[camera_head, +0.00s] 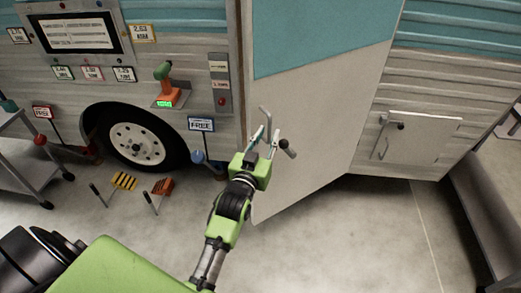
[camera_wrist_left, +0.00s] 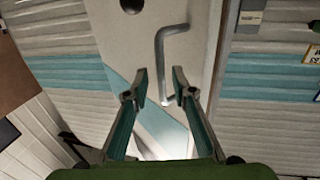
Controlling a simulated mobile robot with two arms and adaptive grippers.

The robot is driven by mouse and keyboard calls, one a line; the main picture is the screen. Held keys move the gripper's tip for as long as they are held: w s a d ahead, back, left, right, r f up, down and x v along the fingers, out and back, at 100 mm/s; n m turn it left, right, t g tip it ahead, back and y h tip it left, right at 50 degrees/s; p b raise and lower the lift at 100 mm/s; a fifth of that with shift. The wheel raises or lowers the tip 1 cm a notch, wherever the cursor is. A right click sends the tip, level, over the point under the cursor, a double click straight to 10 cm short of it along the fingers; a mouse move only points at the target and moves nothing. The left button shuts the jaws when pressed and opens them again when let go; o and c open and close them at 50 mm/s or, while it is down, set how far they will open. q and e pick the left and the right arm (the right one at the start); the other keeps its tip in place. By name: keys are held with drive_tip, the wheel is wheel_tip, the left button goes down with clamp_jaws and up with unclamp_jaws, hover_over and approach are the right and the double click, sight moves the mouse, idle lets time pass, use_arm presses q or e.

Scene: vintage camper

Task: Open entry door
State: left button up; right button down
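The entry door (camera_head: 320,120) of the camper is white below and teal above. It appears ajar, its lower left corner jutting out over the floor. A bent grey handle (camera_head: 265,116) is near its left edge; the handle also shows in the left wrist view (camera_wrist_left: 160,52). My left gripper (camera_head: 265,138) is at the handle with its fingers apart. In the left wrist view the open fingertips (camera_wrist_left: 160,86) stand either side of the handle's lower end; I cannot tell whether they touch it. My right gripper is out of view.
A dark-tipped lever (camera_head: 286,148) sits right of the gripper. A wheel (camera_head: 137,144), striped chocks (camera_head: 124,181) and a metal cart (camera_head: 30,160) are at the left. A grey bench (camera_head: 480,215) stands at the right. The floor (camera_head: 350,235) before the door is clear.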

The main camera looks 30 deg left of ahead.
use_arm(q)
drive_tip(key=s+d, duration=0.1)
drive_tip(key=s, duration=0.8)
drive_tip(key=shift+d, duration=0.2)
drive_tip(key=s+d+f+m+g+h, duration=0.1)
drive_tip(key=s+d+f+g, duration=0.2)
drive_tip(key=f, duration=0.9)
drive_tip(key=s+d+f+m+g+h, duration=0.15)
drive_tip(key=s+f, duration=0.25)
drive_tip(key=f, duration=0.8)
drive_tip(key=s+d+f+g+h, duration=0.1)
drive_tip(key=s+d+f+g, duration=0.2)
drive_tip(key=f, duration=1)
drive_tip(key=s+f+g, duration=0.4)
drive_tip(key=s+f, duration=0.9)
drive_tip(key=s, duration=0.1)
drive_tip(key=s+a+f+g, duration=0.1)
drive_tip(key=s+f, duration=0.2)
drive_tip(key=s, duration=0.3)
drive_tip(key=s+a+f+m+g, duration=0.1)
drive_tip(key=s+a+f+g, duration=0.1)
drive_tip(key=s, duration=0.5)
drive_tip(key=s+a+f+g, duration=0.2)
drive_tip(key=s+f, duration=0.1)
drive_tip(key=s, duration=0.4)
drive_tip(key=shift+s+a+f+y, duration=0.15)
drive_tip(key=shift+s+f+y, duration=0.1)
drive_tip(key=shift+f+y, duration=0.15)
